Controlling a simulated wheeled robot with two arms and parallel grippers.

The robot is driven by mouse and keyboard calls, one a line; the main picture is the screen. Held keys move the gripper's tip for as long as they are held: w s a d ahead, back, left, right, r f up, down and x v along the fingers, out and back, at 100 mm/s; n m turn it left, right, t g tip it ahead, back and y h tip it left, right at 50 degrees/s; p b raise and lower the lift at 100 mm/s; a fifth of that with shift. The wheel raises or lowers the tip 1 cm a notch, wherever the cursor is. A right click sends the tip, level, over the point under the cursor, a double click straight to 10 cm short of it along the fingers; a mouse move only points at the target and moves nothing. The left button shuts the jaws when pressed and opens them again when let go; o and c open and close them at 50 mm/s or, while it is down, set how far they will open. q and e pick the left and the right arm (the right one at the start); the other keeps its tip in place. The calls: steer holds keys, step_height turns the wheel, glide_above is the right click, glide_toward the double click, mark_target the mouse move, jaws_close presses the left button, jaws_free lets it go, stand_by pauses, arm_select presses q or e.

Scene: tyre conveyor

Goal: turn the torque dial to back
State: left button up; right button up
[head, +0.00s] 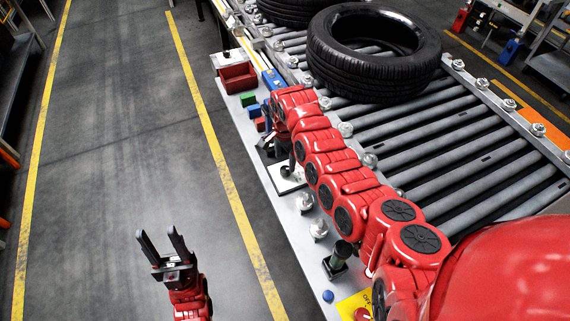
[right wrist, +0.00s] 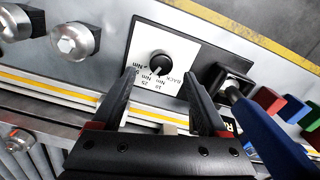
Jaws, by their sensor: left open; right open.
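A small pale mark shows near the knob's lower edge, away from BACK. In the head view the white plate (head: 291,183) lies on the bench edge, beneath my right arm. My right gripper (right wrist: 158,84) is open, its fingers on either side of the knob's lower area; I cannot tell whether they touch it. My left gripper (head: 162,240) is open and empty over the floor.
A tyre (head: 372,55) lies on the roller conveyor (head: 455,140). Red, green and blue blocks and a red bin (head: 238,77) stand along the bench. A blue-handled tool (right wrist: 265,135) is right of my right gripper. The floor at left is clear.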

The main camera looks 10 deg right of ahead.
mark_target(285, 169)
steer(key=f, duration=0.4)
steer(key=shift+w+f, duration=0.15)
steer(key=shift+w, duration=0.1)
steer(key=shift+s+f, duration=0.1)
steer(key=shift+f, duration=0.3)
steer(key=shift+d, duration=0.1)
jaws_close()
